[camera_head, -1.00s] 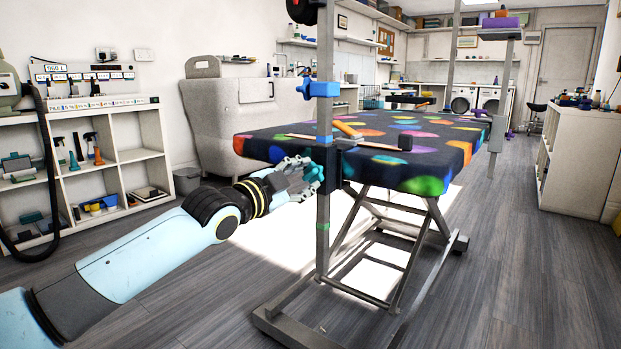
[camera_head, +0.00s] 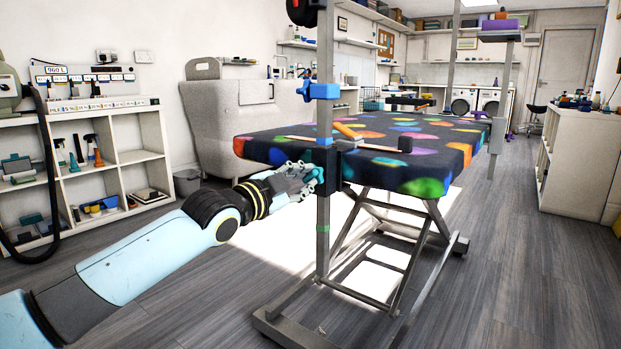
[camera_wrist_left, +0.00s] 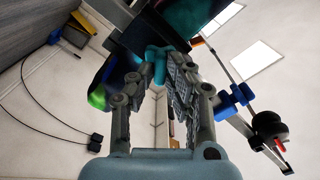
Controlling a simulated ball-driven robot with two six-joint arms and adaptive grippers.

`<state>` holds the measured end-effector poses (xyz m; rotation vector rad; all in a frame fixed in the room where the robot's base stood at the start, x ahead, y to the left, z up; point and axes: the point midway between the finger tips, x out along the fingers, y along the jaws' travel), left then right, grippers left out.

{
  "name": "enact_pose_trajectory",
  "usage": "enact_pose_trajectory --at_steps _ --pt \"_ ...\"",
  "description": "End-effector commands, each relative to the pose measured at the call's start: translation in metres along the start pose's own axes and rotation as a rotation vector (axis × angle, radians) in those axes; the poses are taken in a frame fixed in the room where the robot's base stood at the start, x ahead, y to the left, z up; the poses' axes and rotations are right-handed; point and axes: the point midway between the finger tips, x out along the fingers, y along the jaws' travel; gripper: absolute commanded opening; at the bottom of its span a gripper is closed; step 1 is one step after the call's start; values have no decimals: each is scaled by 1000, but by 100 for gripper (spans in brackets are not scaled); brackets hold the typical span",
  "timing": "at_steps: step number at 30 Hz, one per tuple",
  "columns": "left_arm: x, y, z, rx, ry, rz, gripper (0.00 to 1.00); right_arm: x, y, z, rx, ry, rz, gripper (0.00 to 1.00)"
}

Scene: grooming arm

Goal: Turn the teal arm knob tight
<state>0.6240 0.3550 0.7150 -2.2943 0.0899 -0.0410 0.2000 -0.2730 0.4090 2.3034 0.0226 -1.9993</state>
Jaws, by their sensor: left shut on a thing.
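The teal arm knob (camera_head: 318,174) sits on the dark clamp block (camera_head: 328,166) low on the upright grey post, at the near corner of the grooming table. My left gripper (camera_head: 309,178) reaches it from the left and is shut on it. In the left wrist view the teal knob (camera_wrist_left: 156,60) shows between the fingertips (camera_wrist_left: 158,70), its lobes partly hidden by the fingers. My right gripper is in neither view.
The post (camera_head: 323,225) carries a blue clamp knob (camera_head: 305,90) above my gripper. The grooming table (camera_head: 400,178) with its colourful spotted top stands right behind. A white shelf (camera_head: 135,157) is at left. The floor around the table is mostly clear.

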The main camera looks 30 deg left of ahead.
Motion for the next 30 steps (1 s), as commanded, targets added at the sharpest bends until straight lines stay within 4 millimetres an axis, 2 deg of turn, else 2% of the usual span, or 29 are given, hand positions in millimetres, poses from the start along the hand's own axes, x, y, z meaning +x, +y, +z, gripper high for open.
enact_pose_trajectory --at_steps 12,21,30 --pt "0 2 1 11 -2 2 0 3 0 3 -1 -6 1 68" --pt "0 4 3 186 -3 4 0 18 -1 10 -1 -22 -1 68" --pt "0 1 1 246 -3 3 0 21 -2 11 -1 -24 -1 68"
